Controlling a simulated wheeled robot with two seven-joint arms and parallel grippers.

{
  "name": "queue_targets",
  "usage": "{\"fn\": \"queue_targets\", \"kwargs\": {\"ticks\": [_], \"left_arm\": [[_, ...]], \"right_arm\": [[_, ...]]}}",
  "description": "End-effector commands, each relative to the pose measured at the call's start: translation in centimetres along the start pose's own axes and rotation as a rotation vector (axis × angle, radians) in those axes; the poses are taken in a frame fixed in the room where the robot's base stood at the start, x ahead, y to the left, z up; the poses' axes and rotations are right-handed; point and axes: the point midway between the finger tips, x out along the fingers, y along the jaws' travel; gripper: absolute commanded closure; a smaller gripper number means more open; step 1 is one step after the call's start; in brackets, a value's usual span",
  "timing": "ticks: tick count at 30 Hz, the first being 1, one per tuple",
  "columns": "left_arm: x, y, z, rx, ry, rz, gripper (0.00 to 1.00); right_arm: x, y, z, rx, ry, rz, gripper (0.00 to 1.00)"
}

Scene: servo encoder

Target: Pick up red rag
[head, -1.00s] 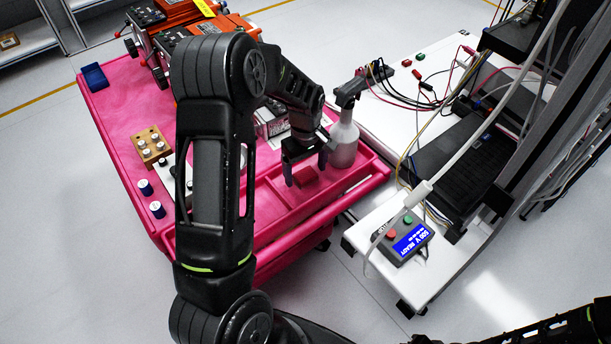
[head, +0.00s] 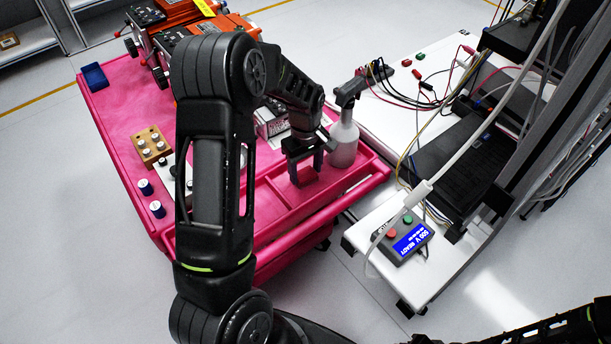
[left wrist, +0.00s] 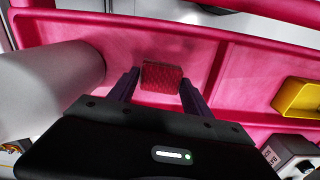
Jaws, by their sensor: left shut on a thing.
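The red rag (left wrist: 161,77) is a small dark red folded block in a front compartment of the pink cart. My left gripper (left wrist: 160,86) points down into that compartment, with one finger on each side of the rag, shut on it. In the head view the rag (head: 306,174) shows between the fingers of the left gripper (head: 306,168). The rag still appears low, at the compartment floor; whether it touches the floor I cannot tell. Part of my right arm shows at the lower right of the head view, but its gripper is out of view.
A grey-white spray bottle (head: 343,145) stands close beside the left gripper; it also fills the left of the wrist view (left wrist: 50,65). The pink cart (head: 115,118) has raised rims and dividers. A yellow item (left wrist: 298,97) lies in the neighbouring compartment. A white bench with cables stands right.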

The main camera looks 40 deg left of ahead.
Motion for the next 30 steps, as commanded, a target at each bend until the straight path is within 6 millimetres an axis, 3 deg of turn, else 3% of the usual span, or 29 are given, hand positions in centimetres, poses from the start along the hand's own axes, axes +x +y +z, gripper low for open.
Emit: {"fn": "queue_targets", "kwargs": {"ticks": [11, 24, 30], "left_arm": [[-0.6, 0.1, 0.0, 0.0, 0.001, 0.002, 0.81], [-8.0, 0.1, -0.1, 0.0, 0.003, 0.004, 0.81], [-9.9, 0.0, 0.0, 0.0, 0.0, 0.001, 0.81]], "right_arm": [[0.2, 0.1, 0.0, 0.0, 0.0, 0.0, 0.64], [1.5, 0.4, -0.2, -0.004, 0.005, -0.005, 0.64], [1.6, 0.4, -0.3, -0.004, 0.005, -0.006, 0.64]]}}
